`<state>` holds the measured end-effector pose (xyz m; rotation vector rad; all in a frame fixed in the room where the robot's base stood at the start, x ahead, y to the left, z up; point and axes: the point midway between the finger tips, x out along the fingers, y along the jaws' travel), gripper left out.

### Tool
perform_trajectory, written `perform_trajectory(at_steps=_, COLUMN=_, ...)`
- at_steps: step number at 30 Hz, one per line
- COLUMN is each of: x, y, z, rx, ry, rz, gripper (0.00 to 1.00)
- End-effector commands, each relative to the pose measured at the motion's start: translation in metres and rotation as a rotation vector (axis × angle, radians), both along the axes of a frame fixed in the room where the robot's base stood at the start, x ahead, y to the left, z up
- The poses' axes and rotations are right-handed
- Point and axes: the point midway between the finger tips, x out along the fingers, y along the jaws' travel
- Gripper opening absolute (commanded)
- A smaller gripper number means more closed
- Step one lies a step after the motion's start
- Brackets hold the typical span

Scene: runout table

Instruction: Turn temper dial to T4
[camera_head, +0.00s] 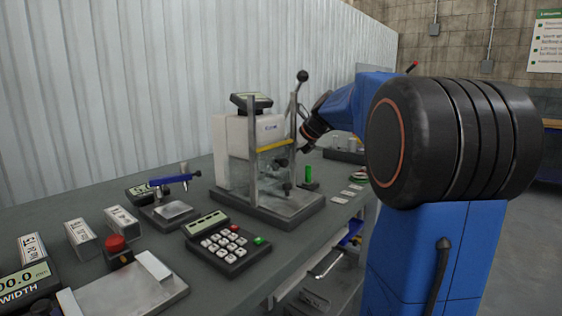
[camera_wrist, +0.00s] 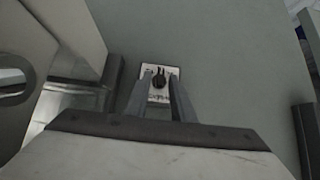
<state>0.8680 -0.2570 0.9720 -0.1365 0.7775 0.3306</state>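The temper dial (camera_wrist: 158,82) is a small black knob on a white plate with dark markings, in the upper middle of the wrist view. The markings are too small to read, so I cannot tell its setting. My gripper (camera_wrist: 160,74) has its two grey fingers apart, one toward each side of the knob, with a gap to the knob visible on both sides. How far the fingertips are above the plate is unclear. In the head view my arm reaches toward the clear-fronted machine (camera_head: 276,160); the fingertips and the dial cannot be made out there.
A pale housing and metal frame (camera_wrist: 70,95) stand close to the left of my fingers in the wrist view. A dark edge (camera_wrist: 305,135) is at right.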

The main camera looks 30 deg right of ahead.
Motion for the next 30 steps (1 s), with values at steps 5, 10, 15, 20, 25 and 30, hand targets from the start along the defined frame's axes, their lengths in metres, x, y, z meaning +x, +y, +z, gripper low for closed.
perform_trajectory(at_steps=5, x=0.000, y=0.000, z=0.000, rx=0.000, ry=0.000, rz=0.000, gripper=0.00)
perform_trajectory(at_steps=10, x=0.000, y=-0.001, z=0.000, rx=-0.001, ry=0.000, rz=0.006, gripper=0.00)
perform_trajectory(at_steps=15, x=0.000, y=-0.003, z=0.001, rx=-0.001, ry=0.000, rz=0.047, gripper=0.00)
perform_trajectory(at_steps=20, x=0.002, y=-0.005, z=0.000, rx=0.000, ry=0.000, rz=0.137, gripper=0.00)
perform_trajectory(at_steps=25, x=0.004, y=-0.008, z=0.000, rx=0.001, ry=0.000, rz=0.274, gripper=0.00)
perform_trajectory(at_steps=30, x=0.006, y=-0.010, z=0.000, rx=0.001, ry=0.000, rz=0.421, gripper=0.00)
